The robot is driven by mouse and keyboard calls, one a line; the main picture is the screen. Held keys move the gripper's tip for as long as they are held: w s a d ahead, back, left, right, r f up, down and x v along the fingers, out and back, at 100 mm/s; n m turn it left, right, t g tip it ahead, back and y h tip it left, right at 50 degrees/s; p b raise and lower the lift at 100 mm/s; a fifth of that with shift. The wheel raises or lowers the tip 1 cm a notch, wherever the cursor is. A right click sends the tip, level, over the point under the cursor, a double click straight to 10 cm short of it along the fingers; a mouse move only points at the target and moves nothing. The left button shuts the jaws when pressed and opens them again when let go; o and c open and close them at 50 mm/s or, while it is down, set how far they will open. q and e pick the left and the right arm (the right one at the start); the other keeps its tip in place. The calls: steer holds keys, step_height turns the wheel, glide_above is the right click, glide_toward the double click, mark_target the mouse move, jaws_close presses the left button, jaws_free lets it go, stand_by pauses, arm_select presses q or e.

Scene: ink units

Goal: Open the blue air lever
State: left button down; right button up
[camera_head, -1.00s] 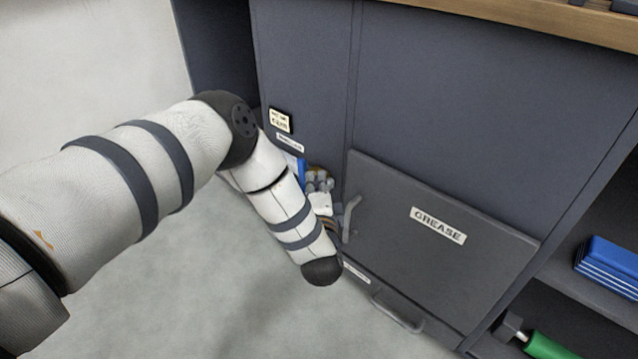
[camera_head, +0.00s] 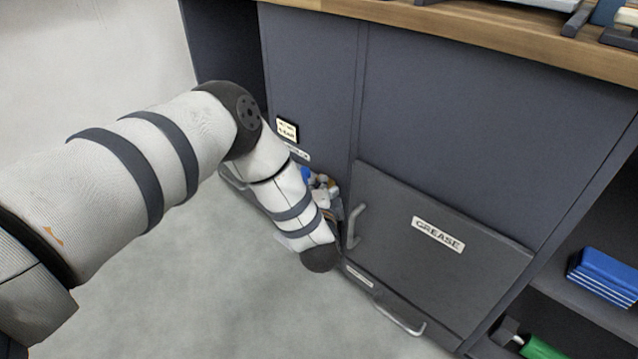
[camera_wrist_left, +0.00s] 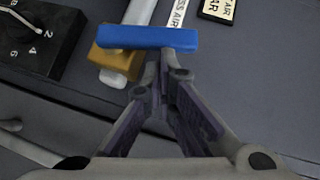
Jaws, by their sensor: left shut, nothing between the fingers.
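The blue air lever (camera_wrist_left: 148,38) shows in the left wrist view as a flat bar over a brass valve body (camera_wrist_left: 112,64), lying across the pale pipe. In the head view only a small piece of the blue lever (camera_head: 307,175) shows beside my arm. My left gripper (camera_wrist_left: 163,72) is shut and empty, its fingertips at the lever's lower edge in the wrist view. I cannot tell whether they touch it. In the head view my forearm hides most of this gripper. My right gripper is not in view.
A black numbered dial box (camera_wrist_left: 38,38) sits left of the valve. Right of my arm is a grey GREASE door (camera_head: 440,262) with a protruding handle (camera_head: 356,226). A wooden worktop (camera_head: 480,32) is above. Floor (camera_head: 200,290) below my arm is clear.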

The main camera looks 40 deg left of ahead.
mark_target(306, 174)
arm_select(q)
steer(key=a+h+p, duration=0.1)
steer(key=r+n+g+p, duration=0.1)
steer(key=a+n+h+p, duration=0.1)
steer(key=p, duration=0.1)
steer(key=shift+w+a+r+g+h, duration=0.15)
steer(key=shift+a+r+g+h, duration=0.1)
steer(key=shift+a+g+h, duration=0.05)
steer(key=shift+a+f+n+h+p, duration=0.1)
steer(key=shift+a+n+h+p, duration=0.4)
steer(key=shift+a+h+p, duration=0.15)
steer(key=a+n+h, duration=0.1)
steer(key=a+f+g+h+b, duration=0.1)
steer(key=h, duration=0.1)
steer(key=a+n+h, duration=0.1)
steer(key=shift+w+a+f+n+h, duration=0.1)
steer(key=shift+f+n+h, duration=0.2)
steer(key=shift+h, duration=0.05)
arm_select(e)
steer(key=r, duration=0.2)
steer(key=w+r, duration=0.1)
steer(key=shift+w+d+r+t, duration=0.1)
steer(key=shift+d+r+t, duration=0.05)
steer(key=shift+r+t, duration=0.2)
arm_select(q)
steer(key=shift+r, duration=0.1)
